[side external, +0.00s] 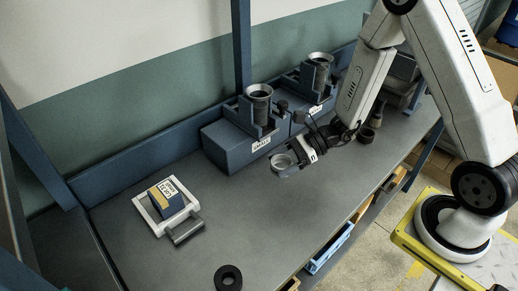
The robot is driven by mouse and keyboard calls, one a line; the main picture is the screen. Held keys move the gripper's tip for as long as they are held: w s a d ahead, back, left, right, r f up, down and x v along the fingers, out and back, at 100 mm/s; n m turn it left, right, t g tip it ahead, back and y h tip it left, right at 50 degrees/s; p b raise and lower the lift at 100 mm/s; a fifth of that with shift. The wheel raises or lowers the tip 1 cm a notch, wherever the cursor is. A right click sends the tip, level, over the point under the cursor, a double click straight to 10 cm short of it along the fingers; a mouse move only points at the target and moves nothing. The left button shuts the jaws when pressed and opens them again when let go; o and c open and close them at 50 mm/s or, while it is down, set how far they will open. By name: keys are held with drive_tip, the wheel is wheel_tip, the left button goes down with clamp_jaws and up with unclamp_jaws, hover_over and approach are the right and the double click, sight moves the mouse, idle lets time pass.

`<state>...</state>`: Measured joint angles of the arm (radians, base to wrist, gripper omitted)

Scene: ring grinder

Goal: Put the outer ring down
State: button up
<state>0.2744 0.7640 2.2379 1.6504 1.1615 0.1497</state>
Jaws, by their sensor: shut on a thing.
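My gripper (289,168) is in the middle of the side external view, above the grey bench. It is shut on a silvery ring (283,161), the outer ring, held at its tip in front of the blue machine block. The ring appears raised above the bench top; its exact height cannot be told. A dark ring (228,278) lies flat on the bench near the front edge, apart from my gripper.
Blue machine blocks (232,146) with metal cups (258,91) stand along the bench's back. A white frame (160,212) holding a blue labelled box (167,196) sits at the left.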

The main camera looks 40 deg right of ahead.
drive_tip(key=s+d+m+t+h, duration=0.1)
drive_tip(key=s+d, duration=0.2)
drive_tip(key=d, duration=0.5)
drive_tip(key=s+d+f+m+t, duration=0.1)
drive_tip(key=s+d+m+t, duration=0.1)
drive_tip(key=d, duration=0.6)
drive_tip(key=shift+s+d+f+h, duration=0.15)
drive_tip(key=shift+s+f+h, duration=0.1)
drive_tip(key=shift+s+h, duration=0.2)
drive_tip(key=shift+f, duration=0.15)
hover_over(331, 175)
drive_tip(key=shift+f, duration=2.1)
drive_tip(key=shift+f, duration=0.1)
drive_tip(key=shift+f, duration=1.65)
drive_tip(key=shift+f, duration=0.15)
drive_tip(key=o, duration=1.2)
